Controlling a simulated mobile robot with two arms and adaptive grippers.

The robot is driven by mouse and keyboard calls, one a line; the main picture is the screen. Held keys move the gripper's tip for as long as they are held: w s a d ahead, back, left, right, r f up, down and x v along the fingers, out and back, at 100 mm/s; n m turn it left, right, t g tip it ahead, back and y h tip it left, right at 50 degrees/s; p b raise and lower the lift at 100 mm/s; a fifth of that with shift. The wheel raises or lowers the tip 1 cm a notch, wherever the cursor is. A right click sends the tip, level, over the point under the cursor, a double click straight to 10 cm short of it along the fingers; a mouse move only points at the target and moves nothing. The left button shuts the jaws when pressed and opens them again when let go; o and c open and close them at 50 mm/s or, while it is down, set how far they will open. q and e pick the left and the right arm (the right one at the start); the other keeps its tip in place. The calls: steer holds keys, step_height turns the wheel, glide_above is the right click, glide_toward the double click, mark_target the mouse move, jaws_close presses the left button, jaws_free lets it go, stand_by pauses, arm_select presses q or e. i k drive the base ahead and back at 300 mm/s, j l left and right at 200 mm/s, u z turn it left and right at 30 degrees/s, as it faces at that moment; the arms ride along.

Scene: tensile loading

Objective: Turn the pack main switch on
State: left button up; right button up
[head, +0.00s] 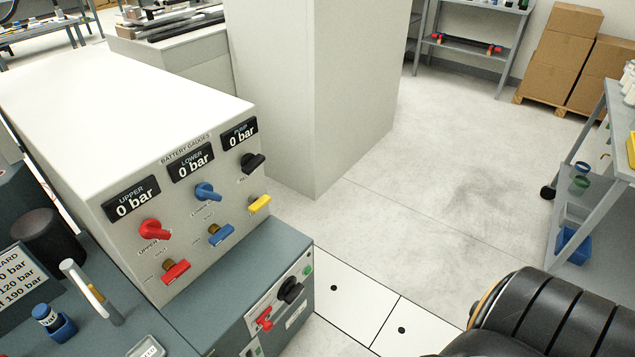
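A white gauge cabinet (120,100) labelled "Battery gauges" stands at the left, with upper, lower and third displays each reading 0 bar. Below it is a blue-grey base unit (215,285) whose light front panel carries a red switch handle (265,318), a black rotary knob (291,290) and a small green button (307,270). Their labels are too small to read, so I cannot tell which is the pack main switch. Neither gripper shows; a black ribbed part of my own arm fills the lower right corner, apart from the panel.
The cabinet face also holds red (153,230), blue (207,192) and black (252,163) knobs, with red, blue and yellow handles below. A pale pillar (315,90) stands behind. A shelf cart (600,150) is at right. The floor between is clear.

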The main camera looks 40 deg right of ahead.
mark_target(292, 291)
steer(key=z, duration=0.95)
